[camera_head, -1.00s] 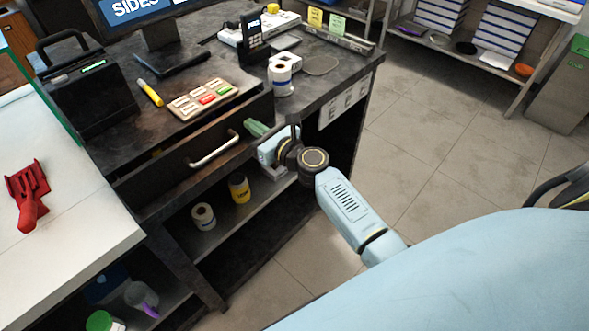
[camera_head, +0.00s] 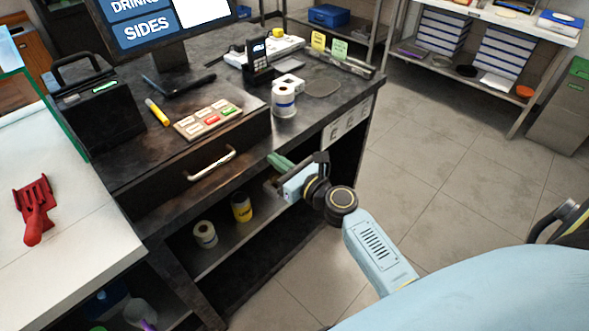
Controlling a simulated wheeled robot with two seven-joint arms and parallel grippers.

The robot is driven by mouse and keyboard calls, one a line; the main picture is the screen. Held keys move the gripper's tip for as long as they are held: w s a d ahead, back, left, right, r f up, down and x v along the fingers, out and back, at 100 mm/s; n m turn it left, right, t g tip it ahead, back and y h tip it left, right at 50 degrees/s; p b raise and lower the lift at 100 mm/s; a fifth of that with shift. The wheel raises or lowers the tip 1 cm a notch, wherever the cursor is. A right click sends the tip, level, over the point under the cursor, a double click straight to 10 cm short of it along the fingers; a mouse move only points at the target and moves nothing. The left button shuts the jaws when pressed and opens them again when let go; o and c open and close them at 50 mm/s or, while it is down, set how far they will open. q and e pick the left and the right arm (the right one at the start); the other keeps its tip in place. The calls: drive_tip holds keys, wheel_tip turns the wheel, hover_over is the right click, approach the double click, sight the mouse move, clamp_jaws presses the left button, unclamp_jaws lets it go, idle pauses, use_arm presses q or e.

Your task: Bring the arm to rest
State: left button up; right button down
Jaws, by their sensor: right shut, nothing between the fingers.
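My right arm comes in from the lower right in pale blue, with dark wrist joints. My right gripper (camera_head: 277,188) is at the counter's right front, in front of the open shelf space and below the tabletop edge. It is shut with nothing held. Its fingertips are small and dark against the shelf, so their exact place is hard to see. A green item (camera_head: 279,160) shows just behind the gripper; whether they touch cannot be told. My left gripper is not in view.
The dark counter (camera_head: 235,130) has a drawer handle (camera_head: 211,163), a paper roll (camera_head: 284,100), a card terminal (camera_head: 258,62) and a button panel (camera_head: 207,118) on or at it. A yellow can (camera_head: 241,207) stands on the lower shelf. Tiled floor (camera_head: 420,165) to the right is clear.

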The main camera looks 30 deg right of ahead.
drive_tip(key=s+a+f+n+g+h+b, duration=0.1)
drive_tip(key=s+f+n+g, duration=0.2)
drive_tip(key=s+f+n, duration=0.65)
drive_tip(key=s+f+n+g+b, duration=0.1)
drive_tip(key=s+f+n+g, duration=0.2)
drive_tip(key=f, duration=1.1)
drive_tip(key=s+a+f+n+g+h+b, duration=0.1)
drive_tip(key=s+f+n+g, duration=0.25)
drive_tip(key=s+f, duration=0.6)
drive_tip(key=s+f+n+g+h, duration=0.1)
drive_tip(key=s+f+n+g, duration=0.1)
drive_tip(key=s+f+n, duration=0.3)
drive_tip(key=s+d+f+n+g+b, duration=0.1)
drive_tip(key=s+f+n, duration=0.5)
drive_tip(key=s, duration=0.6)
drive_tip(key=s+d+f+n+g+h+b, duration=0.1)
drive_tip(key=s+f+n+g, duration=0.3)
drive_tip(key=s+f+n, duration=0.2)
drive_tip(key=s+n, duration=0.2)
drive_tip(key=s, duration=0.1)
drive_tip(key=shift+f+h, duration=0.15)
drive_tip(key=shift+h, duration=0.15)
drive_tip(key=shift+s, duration=0.1)
